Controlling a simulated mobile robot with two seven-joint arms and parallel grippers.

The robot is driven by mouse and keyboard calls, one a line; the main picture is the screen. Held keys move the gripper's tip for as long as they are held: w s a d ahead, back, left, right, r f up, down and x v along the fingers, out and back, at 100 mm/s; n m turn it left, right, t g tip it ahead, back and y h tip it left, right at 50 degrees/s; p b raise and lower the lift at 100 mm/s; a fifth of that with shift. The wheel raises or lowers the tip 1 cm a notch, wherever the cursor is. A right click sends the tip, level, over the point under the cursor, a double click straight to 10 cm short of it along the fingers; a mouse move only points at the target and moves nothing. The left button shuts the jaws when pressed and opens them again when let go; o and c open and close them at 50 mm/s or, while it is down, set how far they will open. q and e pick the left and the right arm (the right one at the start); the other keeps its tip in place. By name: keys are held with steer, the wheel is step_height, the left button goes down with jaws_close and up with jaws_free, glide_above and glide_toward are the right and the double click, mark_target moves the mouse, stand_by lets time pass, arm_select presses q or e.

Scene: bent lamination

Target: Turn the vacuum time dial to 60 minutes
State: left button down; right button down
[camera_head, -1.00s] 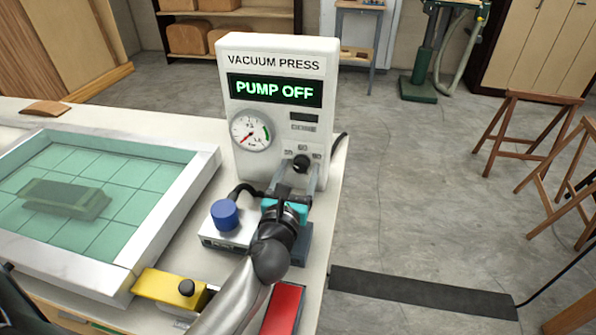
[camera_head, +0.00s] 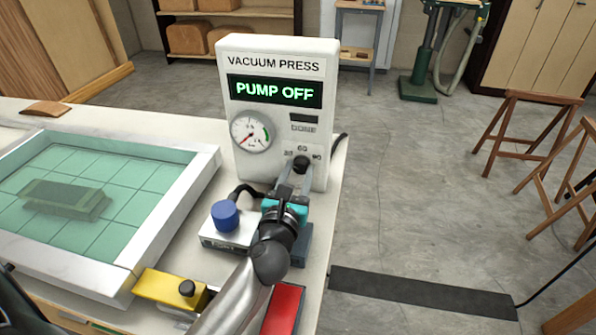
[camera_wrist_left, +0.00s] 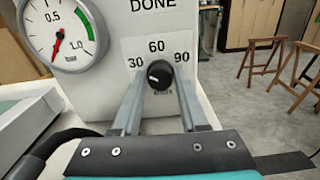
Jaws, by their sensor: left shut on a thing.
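The vacuum press (camera_head: 272,140) is a white box with a green "PUMP OFF" display. Its vacuum time dial (camera_wrist_left: 160,73) is a small black knob below the marks 30, 60 and 90. In the left wrist view, the white mark on the knob lies on its left side, on the side of 30. My left gripper (camera_head: 297,170) reaches up to the knob from the front. In the wrist view, its two grey fingers (camera_wrist_left: 158,88) are shut on the knob, one on each side. My right gripper is in neither view.
A pressure gauge (camera_head: 251,132) is left of the dial, its red needle low. Below the press stand a blue knob (camera_head: 225,215), a yellow block (camera_head: 170,290) and a red block (camera_head: 284,309). A framed teal tray (camera_head: 200,172) lies left.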

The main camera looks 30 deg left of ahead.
arm_select(q)
steer(key=shift+m+p, duration=0.4)
steer(key=shift+m, duration=0.1)
steer(key=m+p, duration=0.2)
steer(key=m, duration=0.1)
steer(key=shift+d+r, duration=0.1)
steer(key=m+p, duration=0.2)
steer(key=m, duration=0.1)
steer(key=shift+m+p, duration=0.3)
steer(key=shift+m, duration=0.1)
steer(key=m+p, duration=0.1)
steer(key=m, duration=0.1)
steer(key=shift+m, duration=0.3)
steer(key=shift+f+m+p, duration=0.2)
steer(key=shift+m+p, duration=0.2)
steer(key=shift+m, duration=0.1)
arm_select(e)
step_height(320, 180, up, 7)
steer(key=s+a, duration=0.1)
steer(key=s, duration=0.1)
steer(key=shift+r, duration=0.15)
arm_select(q)
steer(key=shift+c, duration=2.2)
jaws_free()
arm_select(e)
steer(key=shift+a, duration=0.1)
